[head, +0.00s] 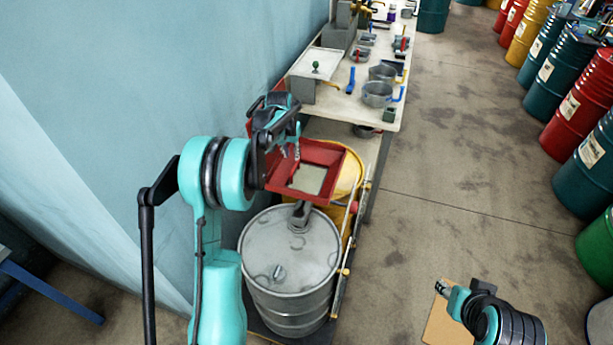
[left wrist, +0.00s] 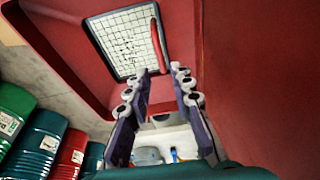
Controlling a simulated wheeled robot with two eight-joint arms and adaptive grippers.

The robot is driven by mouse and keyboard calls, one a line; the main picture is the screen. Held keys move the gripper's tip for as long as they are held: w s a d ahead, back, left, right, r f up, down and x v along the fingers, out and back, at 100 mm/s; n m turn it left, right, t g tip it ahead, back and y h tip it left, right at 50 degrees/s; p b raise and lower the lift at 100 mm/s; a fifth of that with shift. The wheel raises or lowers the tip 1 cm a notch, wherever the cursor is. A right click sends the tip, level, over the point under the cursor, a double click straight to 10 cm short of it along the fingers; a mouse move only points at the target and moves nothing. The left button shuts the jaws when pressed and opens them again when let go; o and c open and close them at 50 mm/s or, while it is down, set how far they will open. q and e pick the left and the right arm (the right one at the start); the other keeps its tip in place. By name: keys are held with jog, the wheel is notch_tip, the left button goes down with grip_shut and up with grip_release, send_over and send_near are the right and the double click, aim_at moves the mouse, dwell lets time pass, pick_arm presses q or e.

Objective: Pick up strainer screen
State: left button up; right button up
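The strainer screen (left wrist: 125,42) is a pale grid in a dark frame with a curved red handle (left wrist: 158,45). It lies at the bottom of a red square-rimmed funnel (head: 329,153), and its pale surface also shows in the head view (head: 308,179). My left gripper (head: 291,151) is over the funnel's left side. In the left wrist view, the left gripper's fingers (left wrist: 164,76) are apart and empty, with the red handle just beyond their tips. My right gripper (head: 441,288) is low at the lower right, away from the funnel; its finger opening is too small to judge.
A grey drum (head: 291,252) stands in front of the funnel, and a yellow drum (head: 349,172) is beside it. A workbench (head: 345,104) with pots and tools is behind. Coloured drums (head: 571,118) line the right. The floor (head: 455,170) between is clear.

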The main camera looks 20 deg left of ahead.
aim_at(294, 166)
pick_arm(q)
jog(key=x, duration=0.3)
jog(key=shift+a+b, duration=0.1)
jog(key=shift+b, duration=0.25)
jog(key=b+x, duration=0.1)
jog(key=x, duration=0.4)
jog(key=shift+f, duration=0.2)
jog(key=shift+r, duration=0.1)
jog(key=shift+c, duration=0.6)
grip_shut()
